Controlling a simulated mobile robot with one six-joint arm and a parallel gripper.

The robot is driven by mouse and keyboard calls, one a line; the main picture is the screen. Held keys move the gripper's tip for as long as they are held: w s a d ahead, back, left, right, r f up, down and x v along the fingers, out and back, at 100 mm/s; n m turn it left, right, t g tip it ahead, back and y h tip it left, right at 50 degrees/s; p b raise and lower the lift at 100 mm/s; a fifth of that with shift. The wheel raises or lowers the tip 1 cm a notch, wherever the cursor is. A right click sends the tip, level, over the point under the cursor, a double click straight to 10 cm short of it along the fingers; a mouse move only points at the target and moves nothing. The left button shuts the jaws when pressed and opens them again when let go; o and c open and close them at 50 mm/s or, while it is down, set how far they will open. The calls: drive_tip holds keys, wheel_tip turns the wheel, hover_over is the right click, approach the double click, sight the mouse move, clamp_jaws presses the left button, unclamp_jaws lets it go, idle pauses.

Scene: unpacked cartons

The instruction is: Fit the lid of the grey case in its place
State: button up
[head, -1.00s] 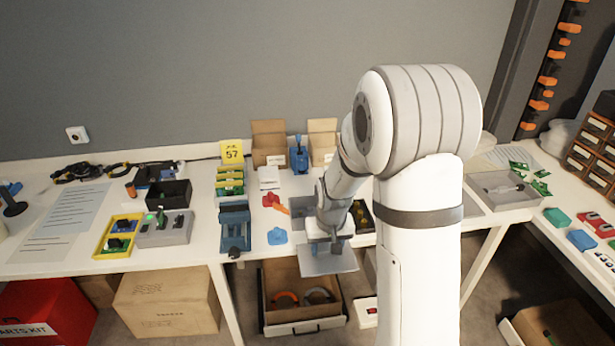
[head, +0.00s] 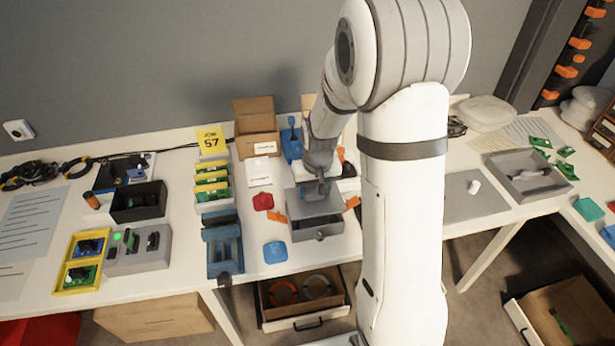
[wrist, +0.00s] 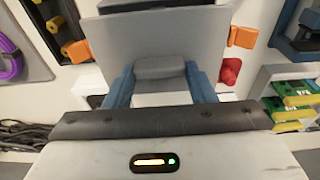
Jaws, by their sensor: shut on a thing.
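The grey case (head: 322,232) stands on the table near its front edge, its front wall visible in the head view. Its flat grey lid (head: 303,206) lies over the case top. The lid also shows in the wrist view (wrist: 150,35), with a grey grip block on it. My gripper (head: 316,190) is above the lid; in the wrist view its blue fingers (wrist: 160,80) are shut on that block. Orange clips stand left (head: 277,216) and right (head: 352,202) of the case. I cannot tell whether the lid is fully seated or slightly raised.
A red piece (head: 263,201) and a blue piece (head: 275,251) lie left of the case. A blue vise (head: 222,250) stands farther left. An open drawer (head: 305,322) with rings is below the table edge. Cardboard boxes (head: 254,125) stand behind.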

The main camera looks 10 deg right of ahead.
sight(315, 200)
drive_tip(key=shift+f+b, duration=0.7)
drive_tip(key=shift+f, duration=0.4)
drive_tip(key=shift+s+a+r, duration=0.1)
drive_tip(key=shift+r, duration=0.05)
drive_tip(key=shift+f+b, duration=0.25)
drive_tip(key=shift+b, duration=0.1)
drive_tip(key=shift+f+b, duration=0.8)
drive_tip(key=shift+f, duration=0.25)
drive_tip(key=o, duration=1.1)
drive_tip(key=shift+r, duration=0.1)
drive_tip(key=shift+r, duration=0.1)
drive_tip(key=r, duration=0.4)
drive_tip(key=s+r, duration=0.1)
drive_tip(key=r, duration=0.2)
drive_tip(key=shift+r, duration=0.25)
